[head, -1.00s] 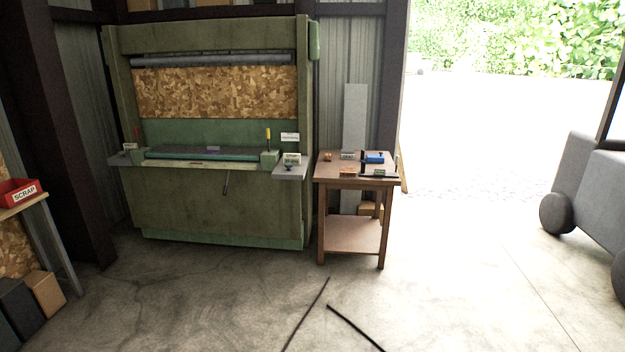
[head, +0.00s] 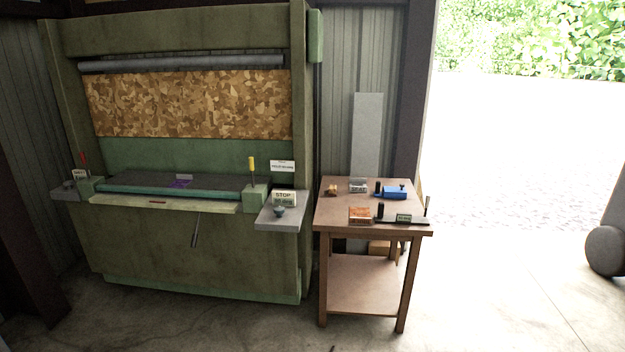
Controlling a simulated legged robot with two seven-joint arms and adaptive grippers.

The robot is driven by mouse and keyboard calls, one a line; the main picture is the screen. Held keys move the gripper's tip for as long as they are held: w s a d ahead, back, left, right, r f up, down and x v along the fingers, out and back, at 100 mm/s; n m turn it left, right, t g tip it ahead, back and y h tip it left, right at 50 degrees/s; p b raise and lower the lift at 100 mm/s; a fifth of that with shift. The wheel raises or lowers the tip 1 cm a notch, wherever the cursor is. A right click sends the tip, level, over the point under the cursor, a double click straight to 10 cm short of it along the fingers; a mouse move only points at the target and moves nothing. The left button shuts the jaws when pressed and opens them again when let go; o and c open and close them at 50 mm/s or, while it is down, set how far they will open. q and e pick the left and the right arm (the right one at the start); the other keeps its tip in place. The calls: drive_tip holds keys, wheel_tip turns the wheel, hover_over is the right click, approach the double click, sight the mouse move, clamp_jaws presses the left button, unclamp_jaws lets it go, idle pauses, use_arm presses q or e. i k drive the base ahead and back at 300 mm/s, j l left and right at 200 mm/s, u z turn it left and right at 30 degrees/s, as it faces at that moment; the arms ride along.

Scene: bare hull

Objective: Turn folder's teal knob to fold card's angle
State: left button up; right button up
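The folder (head: 197,251) is a large green machine against the back wall. Its bed (head: 130,186) runs across the front at mid height. Neither of my grippers is in view.
A wooden table (head: 336,213) stands right of the folder, holding a blue tool (head: 395,192), an orange box (head: 360,215) and a SEAT label (head: 358,185). A yellow-handled lever (head: 252,164) rises beside the bed. A grey vehicle's wheel (head: 606,250) is at far right. Floor in front is clear.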

sight(279, 210)
drive_tip(key=i+u, duration=0.1)
drive_tip(key=i, duration=0.4)
drive_tip(key=i+l+u, duration=0.15)
drive_tip(key=i, duration=0.4)
drive_tip(key=i+l+u, duration=0.1)
drive_tip(key=i, duration=0.4)
